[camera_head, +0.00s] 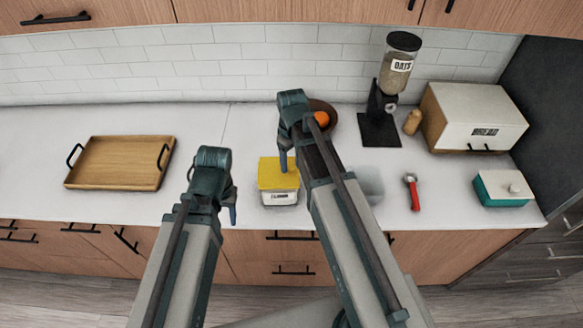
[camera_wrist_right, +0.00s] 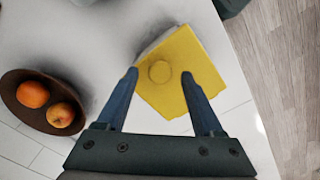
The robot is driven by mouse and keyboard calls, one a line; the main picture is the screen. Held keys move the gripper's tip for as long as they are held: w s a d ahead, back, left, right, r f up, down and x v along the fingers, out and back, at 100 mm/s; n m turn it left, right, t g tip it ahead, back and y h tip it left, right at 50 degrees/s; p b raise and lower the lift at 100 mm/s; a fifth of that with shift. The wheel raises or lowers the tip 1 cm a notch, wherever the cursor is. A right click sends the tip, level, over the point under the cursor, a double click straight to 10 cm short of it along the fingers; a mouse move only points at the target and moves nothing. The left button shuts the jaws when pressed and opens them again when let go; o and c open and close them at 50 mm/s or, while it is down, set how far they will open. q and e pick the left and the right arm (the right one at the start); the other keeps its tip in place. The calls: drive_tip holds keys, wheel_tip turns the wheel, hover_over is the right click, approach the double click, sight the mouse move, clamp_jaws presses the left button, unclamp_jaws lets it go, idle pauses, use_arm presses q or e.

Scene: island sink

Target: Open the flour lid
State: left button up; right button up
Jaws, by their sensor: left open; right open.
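The flour container (camera_head: 280,198) is a white box with a yellow lid (camera_head: 274,175), standing on the counter near its front edge. In the right wrist view the lid (camera_wrist_right: 178,76) has a round raised knob and lies flat over the box. My right gripper (camera_head: 284,158) is above the lid's back right part in the head view. Its two fingers (camera_wrist_right: 160,82) are apart, on either side of the knob, and hold nothing. I cannot tell whether they touch the lid. My left gripper (camera_head: 228,205) is open and empty, left of the container and by the counter's front edge.
A wooden tray (camera_head: 120,163) lies at the left. A bowl with fruit (camera_wrist_right: 42,102) sits behind the container.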

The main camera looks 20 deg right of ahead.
drive_tip(key=shift+f, duration=0.25)
clamp_jaws()
idle(1.4)
